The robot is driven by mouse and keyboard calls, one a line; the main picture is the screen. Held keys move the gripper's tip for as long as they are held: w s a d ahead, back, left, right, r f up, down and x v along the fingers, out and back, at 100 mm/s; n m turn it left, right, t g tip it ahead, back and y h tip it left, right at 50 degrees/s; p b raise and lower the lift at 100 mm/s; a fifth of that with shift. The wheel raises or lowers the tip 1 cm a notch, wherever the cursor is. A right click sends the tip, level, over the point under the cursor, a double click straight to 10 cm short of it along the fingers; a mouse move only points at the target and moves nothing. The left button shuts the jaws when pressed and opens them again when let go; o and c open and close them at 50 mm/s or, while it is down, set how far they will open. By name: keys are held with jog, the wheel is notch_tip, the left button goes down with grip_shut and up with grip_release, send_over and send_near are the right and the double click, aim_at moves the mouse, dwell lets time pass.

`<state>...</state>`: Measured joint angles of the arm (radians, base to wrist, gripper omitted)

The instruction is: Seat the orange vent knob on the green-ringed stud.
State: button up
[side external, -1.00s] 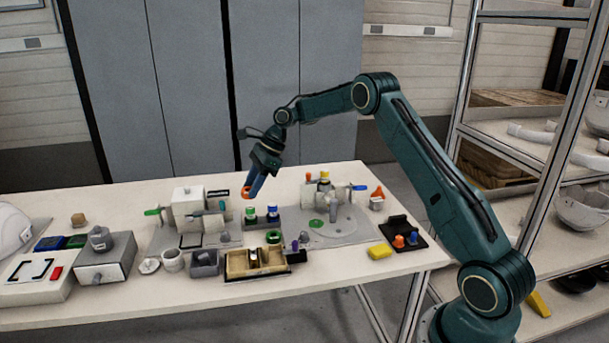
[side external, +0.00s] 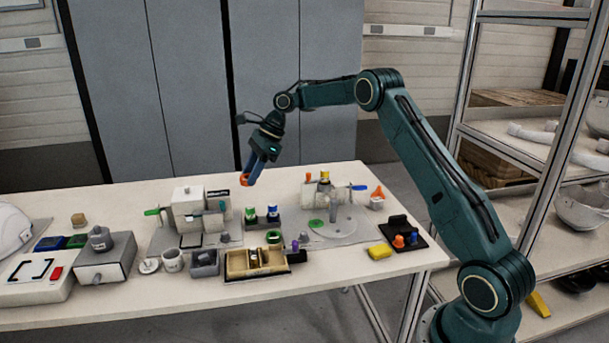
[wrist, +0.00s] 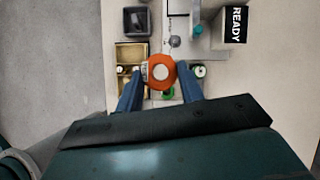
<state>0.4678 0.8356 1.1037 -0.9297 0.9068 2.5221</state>
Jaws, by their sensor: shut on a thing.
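My gripper (side external: 252,174) is shut on the orange vent knob (side external: 246,180) and holds it in the air above the table. In the wrist view the knob (wrist: 160,72) sits between the blue fingertips as an orange ring with a pale round centre. A green ring (side external: 274,237) lies beside the wooden tray, well below the knob. It also shows in the wrist view (wrist: 168,93), partly hidden by the knob. I cannot tell whether a stud stands in it.
A wooden tray (side external: 236,266) and a dark grey bin (side external: 206,270) stand near the front edge. Two small capped cylinders (side external: 250,214) stand behind the green ring. Fixtures on grey plates are on both sides, and a yellow block (side external: 380,251) lies at right.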

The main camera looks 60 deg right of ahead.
jog(key=s+a+f+n+g, duration=0.2)
jog(key=s+a+f+n, duration=0.1)
jog(key=n, duration=0.2)
jog(key=s+a+f+n+g, duration=0.3)
jog(key=f+n, duration=0.1)
jog(key=n, duration=0.1)
jog(key=s+a+f+n+g, duration=0.2)
jog(key=s+a+f+n, duration=0.1)
jog(key=n, duration=0.3)
jog(key=shift+s+a+f+g+h, duration=0.25)
jog(key=shift+a+f+g+h, duration=0.15)
jog(key=shift+a+f, duration=0.1)
jog(key=s+a+f+n+g+h, duration=0.1)
jog(key=s+a+f+n+h, duration=0.1)
jog(key=s+n, duration=0.6)
jog(key=shift+s+a+f+n+g+h, duration=0.15)
jog(key=shift+s+a+n+g+h, duration=0.25)
jog(key=shift+h, duration=0.7)
jog(key=shift+a, duration=0.1)
